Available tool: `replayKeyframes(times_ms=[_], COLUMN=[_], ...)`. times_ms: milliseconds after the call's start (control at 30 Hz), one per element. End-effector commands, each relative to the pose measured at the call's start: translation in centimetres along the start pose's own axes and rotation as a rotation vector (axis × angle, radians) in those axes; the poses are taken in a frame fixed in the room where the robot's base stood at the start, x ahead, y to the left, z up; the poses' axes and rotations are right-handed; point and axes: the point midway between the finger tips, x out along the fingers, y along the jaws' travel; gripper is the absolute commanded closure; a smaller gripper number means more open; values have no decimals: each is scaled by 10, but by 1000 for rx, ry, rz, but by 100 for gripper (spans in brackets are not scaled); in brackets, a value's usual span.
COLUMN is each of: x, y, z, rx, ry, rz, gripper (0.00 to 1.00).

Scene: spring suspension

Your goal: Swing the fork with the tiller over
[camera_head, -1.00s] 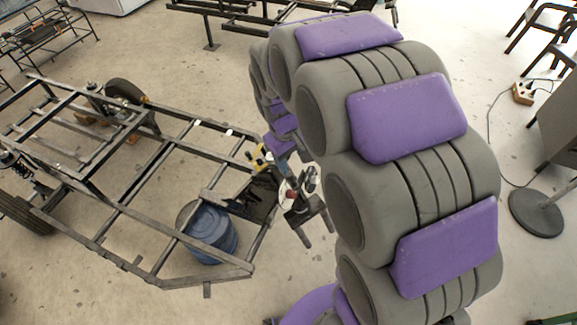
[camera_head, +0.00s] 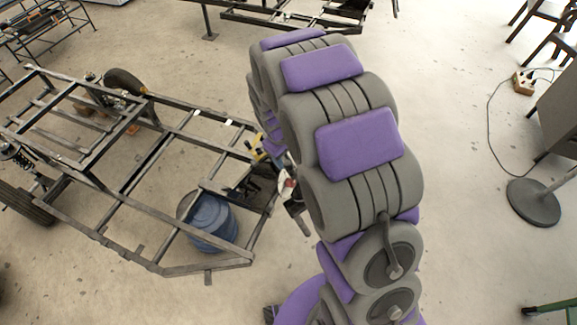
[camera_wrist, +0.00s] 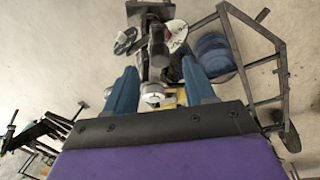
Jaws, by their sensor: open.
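The fork assembly (camera_head: 290,190) sits at the front end of the dark metal frame (camera_head: 165,217), partly hidden behind my arm in the head view. In the wrist view, a dark upright part of it with a round metal end (camera_wrist: 153,93) lies between the two blue fingers of my gripper (camera_wrist: 160,88). The gripper is open, with the fingers apart on either side; I cannot tell whether either touches. A small yellow part (camera_wrist: 175,97) shows just behind the metal end. I cannot clearly tell which part is the tiller.
A blue drum (camera_head: 212,224) stands under the front of the frame, and shows right of the fingers in the wrist view. A round stand base (camera_head: 533,202) and a cable with a socket box (camera_head: 523,84) lie at right. Floor between is clear.

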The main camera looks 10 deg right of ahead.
Motion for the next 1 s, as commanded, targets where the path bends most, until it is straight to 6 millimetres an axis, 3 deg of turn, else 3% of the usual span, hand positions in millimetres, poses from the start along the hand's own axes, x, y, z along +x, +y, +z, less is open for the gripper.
replayKeyframes(times_ms=[200, 400, 767, 1000], x=[41, 59, 63, 63], y=[-1, 0, 0, 0], z=[2, 1, 1, 1], rx=[-1, 0, 0, 0], ry=[-6, -2, -1, -1], rz=[-2, 1, 1, 0], gripper=[46, 46, 46, 68])
